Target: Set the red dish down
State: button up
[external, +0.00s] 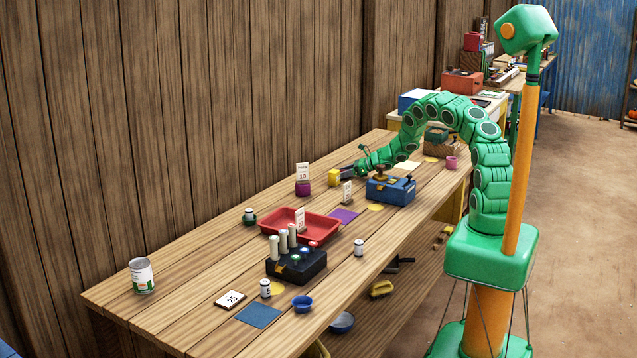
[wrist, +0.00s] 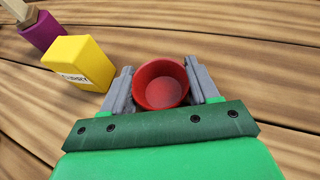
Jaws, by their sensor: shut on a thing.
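The red dish (wrist: 161,90) is a small round bowl, upright and empty in the wrist view. It sits between the two grey fingers of my gripper (wrist: 160,70), which is shut on it. In the external view my gripper (external: 348,171) is low over the far side of the wooden table (external: 190,290); the dish is not clearly seen there. I cannot tell whether the dish touches the table. A yellow block with a label (wrist: 78,63) stands just left of my gripper, apart from the dish.
A purple pot (wrist: 42,30) with a card stands beyond the yellow block. A blue box (external: 390,190), a purple mat (external: 343,216), a red tray (external: 322,230) and a black box with pegs (external: 297,268) stand nearer. Bare planks lie right of the dish in the wrist view.

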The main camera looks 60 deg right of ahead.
jog(key=shift+f, duration=0.1)
jog(key=o, duration=1.1)
jog(key=shift+r, duration=0.2)
jog(key=v, duration=1.2)
jog(key=shift+a, duration=0.1)
